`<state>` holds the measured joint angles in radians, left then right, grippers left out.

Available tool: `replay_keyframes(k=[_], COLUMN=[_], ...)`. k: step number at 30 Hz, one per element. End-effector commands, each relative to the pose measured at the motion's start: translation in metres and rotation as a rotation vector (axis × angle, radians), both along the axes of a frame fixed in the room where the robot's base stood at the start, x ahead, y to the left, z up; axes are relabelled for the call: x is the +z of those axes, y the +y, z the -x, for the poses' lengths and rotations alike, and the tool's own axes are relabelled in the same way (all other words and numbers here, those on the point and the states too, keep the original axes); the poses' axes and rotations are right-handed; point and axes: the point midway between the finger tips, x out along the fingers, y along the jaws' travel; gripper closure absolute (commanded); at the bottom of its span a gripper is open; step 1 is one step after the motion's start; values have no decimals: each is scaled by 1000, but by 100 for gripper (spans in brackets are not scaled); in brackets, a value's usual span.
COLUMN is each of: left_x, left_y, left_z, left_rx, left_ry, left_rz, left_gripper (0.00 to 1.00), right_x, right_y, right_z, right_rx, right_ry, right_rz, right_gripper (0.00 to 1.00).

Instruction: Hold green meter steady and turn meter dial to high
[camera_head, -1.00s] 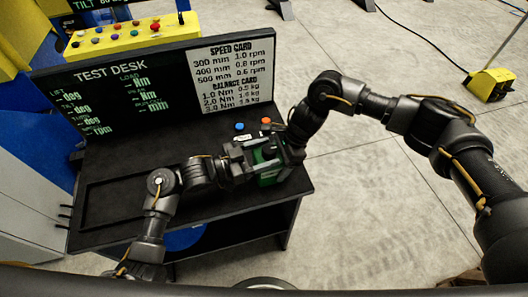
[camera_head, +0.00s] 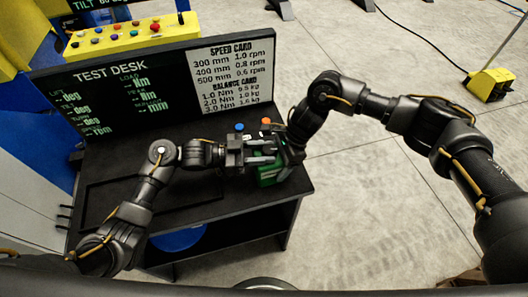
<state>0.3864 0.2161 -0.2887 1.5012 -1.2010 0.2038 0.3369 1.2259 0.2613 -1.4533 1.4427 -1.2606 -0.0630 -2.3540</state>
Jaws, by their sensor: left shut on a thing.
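The green meter (camera_head: 268,178) sits on the right part of the black desk top, partly covered by both grippers. Its dial is hidden under the fingers, so its setting cannot be read. My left gripper (camera_head: 263,155) reaches in from the left over the top of the meter. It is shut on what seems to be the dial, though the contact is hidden. My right gripper (camera_head: 287,157) is at the right side of the meter, close against it. Its fingers are mostly hidden, so I cannot tell whether they grip the meter.
A blue button (camera_head: 239,127) and an orange button (camera_head: 266,121) are just behind the meter. The TEST DESK panel (camera_head: 165,85) stands along the back edge. A shallow recessed tray (camera_head: 88,205) takes up the left of the desk, which is clear.

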Motion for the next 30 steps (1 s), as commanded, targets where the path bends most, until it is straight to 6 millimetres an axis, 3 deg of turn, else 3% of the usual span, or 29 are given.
replay_keyframes(k=[14,15,19,30], left_x=[0,0,0,-1], left_y=[1,1,1,7], left_z=[-1,-1,-1,-1], left_rx=[-71,-70,-70,-69], left_ry=[3,3,3,2], left_rz=[0,0,0,-2], left_gripper=[86,58,41,41], right_x=[0,0,0,0], right_y=[1,1,1,1], right_z=[1,1,1,0], right_rx=[2,2,2,0], right_ry=[1,1,0,0], right_rz=[-2,-2,-2,-1], right_gripper=[61,61,61,61])
